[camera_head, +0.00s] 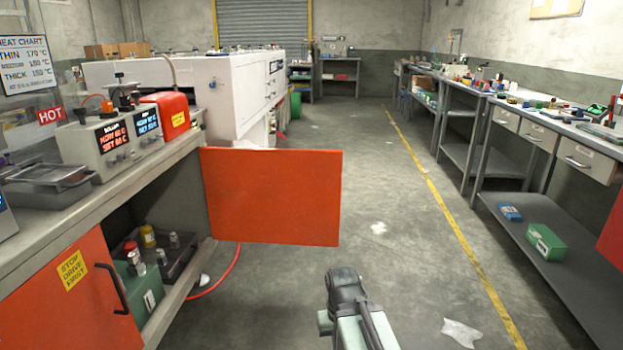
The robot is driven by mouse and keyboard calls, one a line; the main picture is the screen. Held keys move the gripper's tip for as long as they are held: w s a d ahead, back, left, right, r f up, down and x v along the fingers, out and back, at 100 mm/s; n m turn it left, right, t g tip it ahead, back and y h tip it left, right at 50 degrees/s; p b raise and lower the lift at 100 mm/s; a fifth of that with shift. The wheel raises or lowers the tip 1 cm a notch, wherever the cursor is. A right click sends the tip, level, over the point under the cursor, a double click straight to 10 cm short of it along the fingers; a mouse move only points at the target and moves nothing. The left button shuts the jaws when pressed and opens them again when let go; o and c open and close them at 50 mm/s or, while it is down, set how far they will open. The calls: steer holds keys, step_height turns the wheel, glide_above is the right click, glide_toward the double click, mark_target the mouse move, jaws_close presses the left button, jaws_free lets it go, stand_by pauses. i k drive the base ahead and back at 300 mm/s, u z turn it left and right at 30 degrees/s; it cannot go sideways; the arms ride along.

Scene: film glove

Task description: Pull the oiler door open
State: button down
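An orange door (270,195) stands swung out from the left workbench over the aisle, its plain face toward me and no handle showing. A second orange door (60,305) at the lower left carries a yellow "STOP DRIVE FIRST" sign (72,270) and a black bar handle (112,288). It looks flush with the bench front. I cannot tell by a label which one is the oiler door. My gripper (346,287) is a dark blunt shape at the bottom centre, in front of the swung-out door and right of the handle, apart from both. Its fingers cannot be made out.
Between the doors the open cabinet holds a green box (137,290) and a dark tray with small bottles (148,237). A red hose (222,272) lies on the floor. Grey benches (560,225) line the right. The aisle floor (375,150) between is mostly clear.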

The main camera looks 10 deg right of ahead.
mark_target(263, 196)
steer(key=u, duration=0.45)
steer(key=i, duration=1.05)
steer(key=u, duration=0.75)
steer(key=k, duration=0.7)
steer(key=u, duration=0.2)
steer(key=i, duration=0.7)
steer(key=z, duration=0.05)
